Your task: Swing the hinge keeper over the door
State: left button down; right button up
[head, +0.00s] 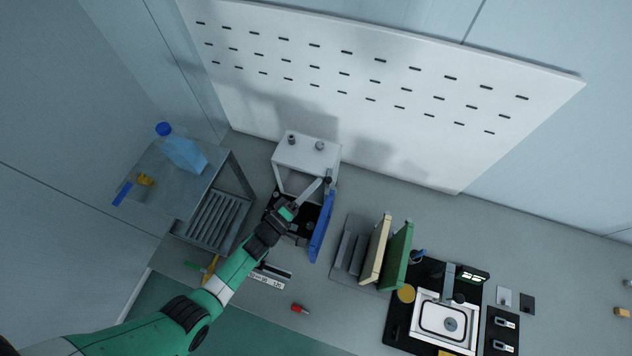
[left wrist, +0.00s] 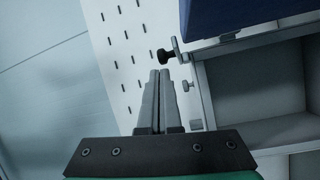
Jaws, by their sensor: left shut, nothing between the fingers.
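The blue door (head: 322,228) stands swung out from the open front of the grey box (head: 306,152); its blue panel also fills the top of the left wrist view (left wrist: 245,14). What looks like the hinge keeper, a small grey plate with a black knob (left wrist: 167,56), sits at the box's edge beside the blue panel. In the head view a dark knob (head: 328,180) shows near the door's upper end. My left gripper (left wrist: 159,74) is shut and empty, its fingertips just short of the black knob. I cannot tell if they touch. My right gripper is not in view.
A grey rack with cream and green panels (head: 397,255) stands right of the door. A metal side table (head: 160,185) with a blue bottle (head: 184,153) is at left. A slotted white board (head: 400,110) rises behind.

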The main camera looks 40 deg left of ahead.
pick_arm(q)
jog(key=s+p, duration=0.1)
jog(key=s, duration=0.9)
jog(key=shift+s+a+f, duration=0.25)
jog(key=shift+a+f, duration=0.15)
